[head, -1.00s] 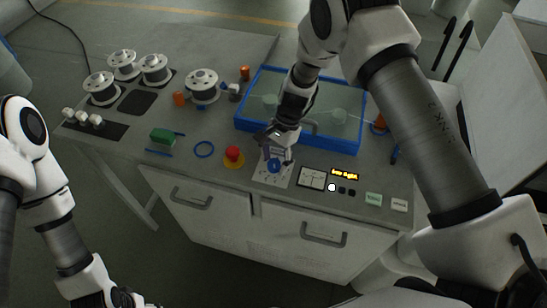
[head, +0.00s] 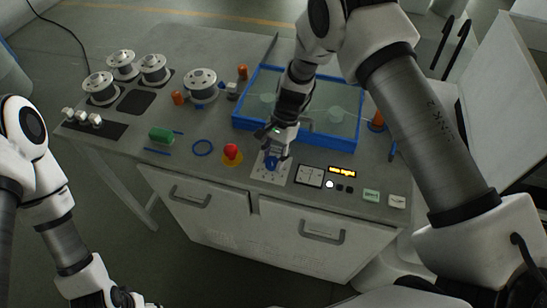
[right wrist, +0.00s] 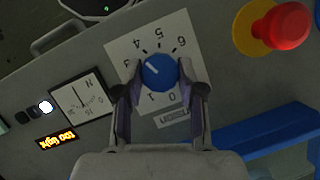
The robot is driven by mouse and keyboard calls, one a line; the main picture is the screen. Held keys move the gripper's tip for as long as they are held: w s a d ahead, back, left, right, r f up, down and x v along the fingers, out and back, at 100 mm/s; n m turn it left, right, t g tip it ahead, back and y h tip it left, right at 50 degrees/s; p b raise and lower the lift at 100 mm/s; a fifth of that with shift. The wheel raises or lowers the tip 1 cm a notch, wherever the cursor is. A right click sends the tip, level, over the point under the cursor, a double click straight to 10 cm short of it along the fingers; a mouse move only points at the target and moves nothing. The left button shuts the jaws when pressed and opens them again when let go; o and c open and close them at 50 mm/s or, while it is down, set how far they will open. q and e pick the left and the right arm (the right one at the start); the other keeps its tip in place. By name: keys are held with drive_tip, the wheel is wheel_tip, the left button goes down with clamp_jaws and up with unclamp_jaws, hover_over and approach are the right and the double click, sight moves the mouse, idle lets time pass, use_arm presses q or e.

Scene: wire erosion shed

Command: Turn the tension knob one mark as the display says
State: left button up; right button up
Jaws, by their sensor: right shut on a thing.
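The blue tension knob (head: 271,162) sits on a white dial plate (head: 258,174) at the front of the bench. My right gripper (head: 273,153) reaches down from above and is shut on the knob. In the right wrist view the knob (right wrist: 158,72) lies between the two fingers (right wrist: 160,90). Its white pointer line points up-left in that view, roughly toward the 3 and 4; the exact mark is unclear. The lit display (right wrist: 54,141) seems to read "too tight" in yellow. A square needle gauge (right wrist: 79,97) is beside it. My left gripper (head: 118,298) is partly cut off at the bottom edge.
A red emergency button (head: 232,152) on a yellow base stands just left of the dial. A blue-rimmed tank (head: 320,143) lies behind it. Small buttons (head: 371,196) are to the right.

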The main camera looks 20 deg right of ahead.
drive_tip(key=n, duration=0.1)
drive_tip(key=n+b, duration=0.1)
drive_tip(key=n+g+h, duration=0.1)
drive_tip(key=shift+a+f, duration=0.1)
drive_tip(key=shift+f, duration=0.15)
drive_tip(key=shift+n+g+h+b, duration=0.4)
drive_tip(key=shift+n+h+b, duration=0.2)
drive_tip(key=shift+n, duration=1.2)
drive_tip(key=shift+a+r, duration=0.1)
drive_tip(key=o, duration=1.1)
drive_tip(key=shift+r, duration=0.15)
drive_tip(key=v, duration=1.1)
drive_tip(key=shift+w+r, duration=0.15)
drive_tip(key=shift+r, duration=0.25)
